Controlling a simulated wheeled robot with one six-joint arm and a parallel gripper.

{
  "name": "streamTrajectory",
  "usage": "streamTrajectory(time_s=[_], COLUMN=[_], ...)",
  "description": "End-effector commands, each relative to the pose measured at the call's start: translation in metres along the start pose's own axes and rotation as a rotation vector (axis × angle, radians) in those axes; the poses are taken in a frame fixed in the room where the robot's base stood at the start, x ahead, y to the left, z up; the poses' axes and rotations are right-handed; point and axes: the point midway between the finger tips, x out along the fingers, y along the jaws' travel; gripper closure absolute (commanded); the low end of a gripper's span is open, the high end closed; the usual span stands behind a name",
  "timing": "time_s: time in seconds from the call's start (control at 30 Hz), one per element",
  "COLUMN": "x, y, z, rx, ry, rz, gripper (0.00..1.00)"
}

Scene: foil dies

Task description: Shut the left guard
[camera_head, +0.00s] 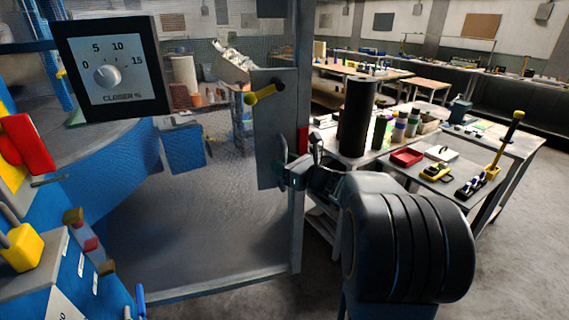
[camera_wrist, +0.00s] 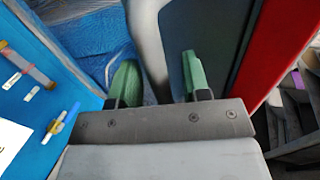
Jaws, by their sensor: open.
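The guard (camera_head: 200,225) is a large see-through mesh panel in a grey frame, standing in front of a blue machine. Its right side carries a grey plate (camera_head: 272,130) with a yellow-knobbed lever (camera_head: 264,93) and a red strip (camera_head: 303,140). My gripper (camera_head: 290,170) is at the guard's right edge, just below the red strip. In the wrist view my gripper (camera_wrist: 160,78) is open, with green pads on either side of a pale grey bar (camera_wrist: 148,40). I cannot tell whether the pads touch the bar. The red strip also shows at right in the wrist view (camera_wrist: 285,45).
A dial box (camera_head: 108,70) marked "CLOSER %" stands upper left. A blue panel (camera_head: 60,275) with a yellow knob and a red part (camera_head: 28,145) is at left. A workbench (camera_head: 440,165) with tools is at right. Open floor (camera_head: 520,230) lies at lower right.

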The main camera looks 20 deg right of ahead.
Motion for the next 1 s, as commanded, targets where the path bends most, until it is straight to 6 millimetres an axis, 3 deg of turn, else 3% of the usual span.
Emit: streamTrajectory(time_s=[0.13, 0.57, 1.0], x=[-0.0001, -0.0004, 0.0029], y=[-0.0001, -0.0001, -0.0021], z=[0.0, 0.0001, 0.0004], rx=[0.0, 0.0, 0.0], ry=[0.0, 0.0, 0.001], rz=[0.0, 0.0, 0.008], gripper=[0.58, 0.99, 1.0])
